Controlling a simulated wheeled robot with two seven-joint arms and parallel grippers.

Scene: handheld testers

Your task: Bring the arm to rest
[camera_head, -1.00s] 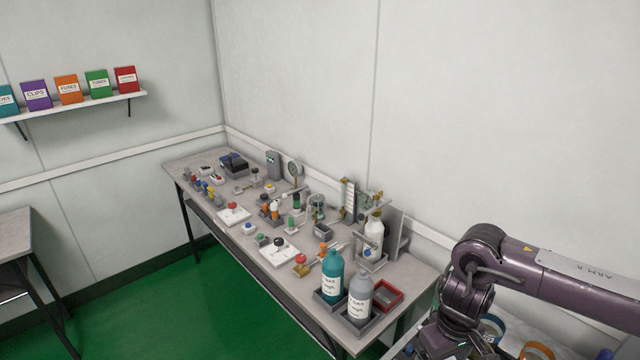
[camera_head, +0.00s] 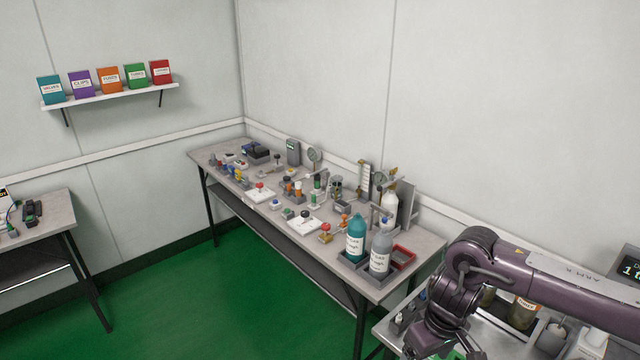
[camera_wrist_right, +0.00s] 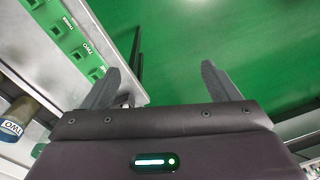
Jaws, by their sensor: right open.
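My right arm (camera_head: 545,285) comes in from the right edge of the head view. It is purple and bends down at the elbow, and its forearm runs off the bottom edge. In the right wrist view my right gripper (camera_wrist_right: 160,69) has its two dark fingers wide apart with nothing between them. Green floor shows past the fingertips. A light surface with green labelled parts lies beside the left finger. My left arm is not in view.
A long bench (camera_head: 415,240) along the wall holds bottles and several testers. Another table (camera_head: 55,215) stands at left, below a wall shelf (camera_head: 110,97) of coloured boxes. Jars stand on a surface (camera_head: 480,345) beneath my arm. Green floor (camera_head: 220,300) between the tables is clear.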

